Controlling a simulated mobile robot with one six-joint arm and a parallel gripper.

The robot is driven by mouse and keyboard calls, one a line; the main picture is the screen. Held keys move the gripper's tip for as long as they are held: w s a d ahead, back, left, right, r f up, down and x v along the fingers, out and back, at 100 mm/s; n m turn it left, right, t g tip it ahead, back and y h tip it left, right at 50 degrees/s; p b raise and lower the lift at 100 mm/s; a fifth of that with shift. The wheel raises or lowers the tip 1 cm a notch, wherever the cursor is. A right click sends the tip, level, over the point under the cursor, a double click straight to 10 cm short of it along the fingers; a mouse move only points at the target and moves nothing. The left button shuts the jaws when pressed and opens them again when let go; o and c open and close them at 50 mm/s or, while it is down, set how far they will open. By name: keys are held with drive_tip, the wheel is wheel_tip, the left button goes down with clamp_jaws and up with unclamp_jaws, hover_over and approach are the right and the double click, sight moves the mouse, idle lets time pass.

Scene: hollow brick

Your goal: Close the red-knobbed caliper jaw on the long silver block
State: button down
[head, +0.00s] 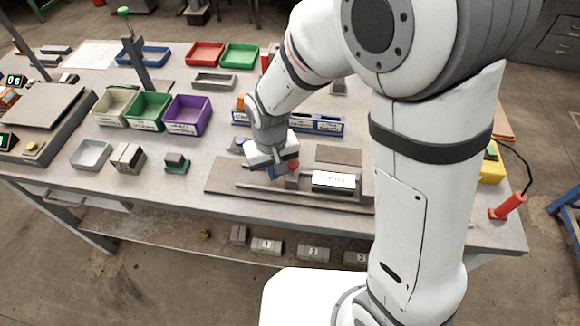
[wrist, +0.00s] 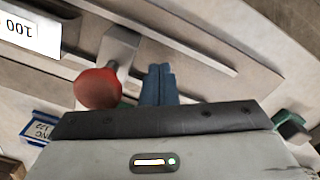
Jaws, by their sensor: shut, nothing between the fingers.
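The long silver block (head: 333,181) lies on the caliper's flat base, with a white label on it. Its labelled end (wrist: 28,40) shows at the upper left of the wrist view. The grey sliding jaw (head: 292,182) stands left of the block, with a visible gap between them. Its red knob (head: 294,165) also shows in the wrist view (wrist: 97,88). My gripper (head: 276,174) is shut and empty, its blue fingers (wrist: 158,84) together. It is on the jaw's side away from the block; I cannot tell whether it touches the jaw.
The fixed jaw (head: 367,186) stands at the block's right end. Purple (head: 188,115) and green (head: 149,111) bins stand at the left. A small dark block on a green stand (head: 176,163) sits left of the base (head: 228,181). The bench front is mostly clear.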

sight(291, 173)
drive_tip(key=shift+d, duration=0.15)
drive_tip(key=shift+s+d, duration=0.15)
drive_tip(key=shift+d, duration=1.35)
drive_tip(key=shift+s+d, duration=0.1)
drive_tip(key=shift+d, duration=1.4)
drive_tip(key=shift+w+a, duration=0.1)
drive_tip(key=shift+a, duration=0.85)
drive_tip(key=shift+r+p, duration=2.8)
drive_tip(key=shift+r, duration=1.3)
drive_tip(key=shift+f, duration=0.1)
